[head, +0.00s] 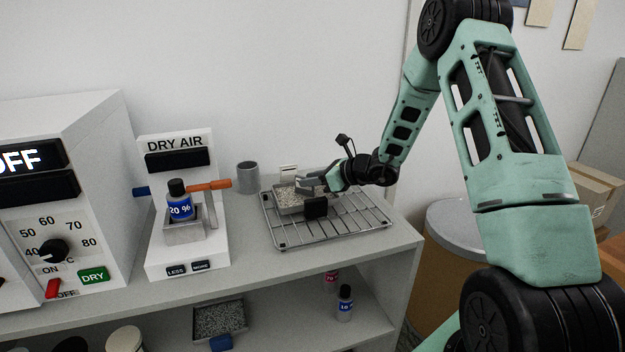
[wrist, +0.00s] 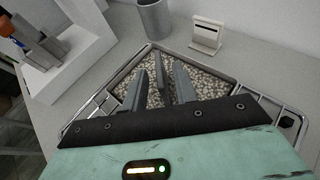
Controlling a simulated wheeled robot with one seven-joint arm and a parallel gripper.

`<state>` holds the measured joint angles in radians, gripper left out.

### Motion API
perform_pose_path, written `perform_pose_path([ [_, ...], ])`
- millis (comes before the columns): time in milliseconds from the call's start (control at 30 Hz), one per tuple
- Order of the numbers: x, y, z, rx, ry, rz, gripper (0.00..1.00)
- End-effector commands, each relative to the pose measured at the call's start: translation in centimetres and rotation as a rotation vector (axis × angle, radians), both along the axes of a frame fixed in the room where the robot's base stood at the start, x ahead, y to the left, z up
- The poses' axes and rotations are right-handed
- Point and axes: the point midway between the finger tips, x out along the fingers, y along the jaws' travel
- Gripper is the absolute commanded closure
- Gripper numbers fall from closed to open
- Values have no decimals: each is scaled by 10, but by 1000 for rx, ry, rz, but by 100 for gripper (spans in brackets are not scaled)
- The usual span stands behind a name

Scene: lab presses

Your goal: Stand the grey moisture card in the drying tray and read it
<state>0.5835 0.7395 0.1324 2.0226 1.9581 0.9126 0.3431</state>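The drying tray (head: 290,208) is a small grey tray filled with pale granules, on a wire rack; in the wrist view its rim (wrist: 125,75) and granules lie under my gripper. My gripper (head: 308,183) is over the tray, fingers reaching down and left. In the wrist view my gripper (wrist: 160,80) has its two fingers apart. A thin grey slab, which looks like the moisture card (wrist: 160,70), stands nearly upright between them, with gaps seen on both sides. Its lower end seems to be in the granules. I cannot read any marking on it.
The wire rack (head: 345,232) has bare room right of the tray. A small white slotted stand (head: 288,172) and a grey cup (head: 247,178) are behind. The DRY AIR unit (head: 180,205) with a "20 %" bottle (head: 179,205) stands left. Its orange lever points toward the cup.

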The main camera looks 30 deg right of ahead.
Motion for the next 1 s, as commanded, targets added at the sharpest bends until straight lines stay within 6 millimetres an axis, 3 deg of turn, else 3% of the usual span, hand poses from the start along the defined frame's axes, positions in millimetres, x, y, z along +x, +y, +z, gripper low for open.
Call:
perform_pose_path([
  [167,-9,-6,7,-1,0,-2,72],
  [633,-83,-47,42,-1,-1,-3,72],
  [1000,-97,-50,50,-4,0,11,72],
])
